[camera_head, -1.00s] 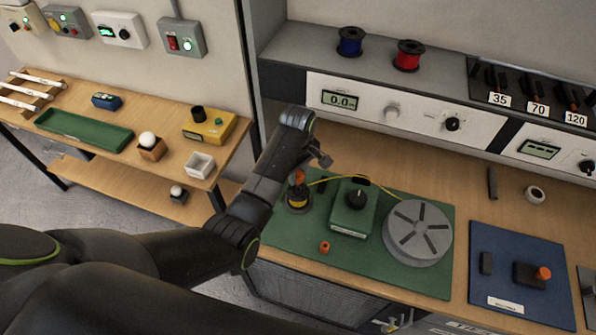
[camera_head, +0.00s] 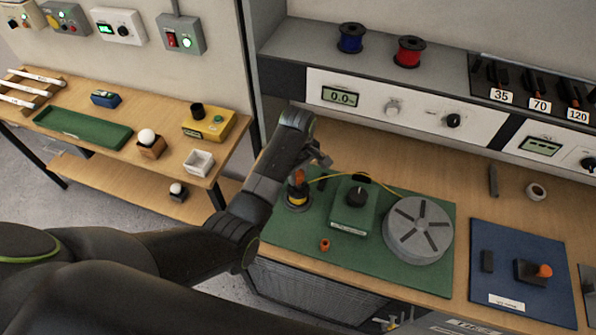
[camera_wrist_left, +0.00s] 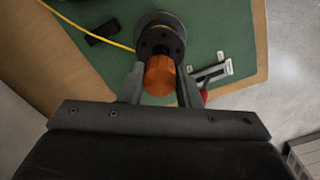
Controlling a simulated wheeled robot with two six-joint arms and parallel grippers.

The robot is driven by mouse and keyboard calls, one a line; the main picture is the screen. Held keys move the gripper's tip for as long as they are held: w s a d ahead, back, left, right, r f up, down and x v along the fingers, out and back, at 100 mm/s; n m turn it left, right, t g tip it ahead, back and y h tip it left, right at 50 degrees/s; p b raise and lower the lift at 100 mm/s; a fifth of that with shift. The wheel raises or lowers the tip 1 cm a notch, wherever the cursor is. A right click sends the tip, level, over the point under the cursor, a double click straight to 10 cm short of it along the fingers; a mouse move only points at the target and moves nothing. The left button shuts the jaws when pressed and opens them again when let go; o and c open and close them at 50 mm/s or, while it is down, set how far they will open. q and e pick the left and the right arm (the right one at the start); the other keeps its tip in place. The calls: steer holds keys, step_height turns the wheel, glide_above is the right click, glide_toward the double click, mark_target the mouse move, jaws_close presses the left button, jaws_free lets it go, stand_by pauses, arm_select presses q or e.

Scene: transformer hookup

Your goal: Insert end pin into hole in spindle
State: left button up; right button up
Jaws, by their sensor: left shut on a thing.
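The orange end pin (camera_head: 299,176) stands over the spindle, a dark round part with a yellow band (camera_head: 298,199), on the green mat. My left gripper (camera_wrist_left: 160,82) is shut on the pin, with one finger on each side of its orange head (camera_wrist_left: 160,74). In the left wrist view the spindle's dark flange (camera_wrist_left: 158,31) lies just beyond the pin. The pin's lower end and the hole are hidden, so I cannot tell how far it sits in. My right gripper is not in view.
A yellow wire runs from the spindle past a green box (camera_head: 352,206) with a black knob toward a grey slotted disc (camera_head: 417,232). A small orange ring (camera_head: 324,245) lies on the green mat (camera_head: 285,248). A blue mat (camera_head: 505,240) is at right.

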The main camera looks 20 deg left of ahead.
arm_select(q)
steer(key=shift+f+b, duration=0.6)
steer(key=shift+f, duration=0.85)
steer(key=o, duration=1.2)
steer(key=shift+r, duration=0.1)
steer(key=shift+r+p, duration=1.25)
steer(key=shift+r, duration=1.2)
steer(key=shift+r, duration=0.1)
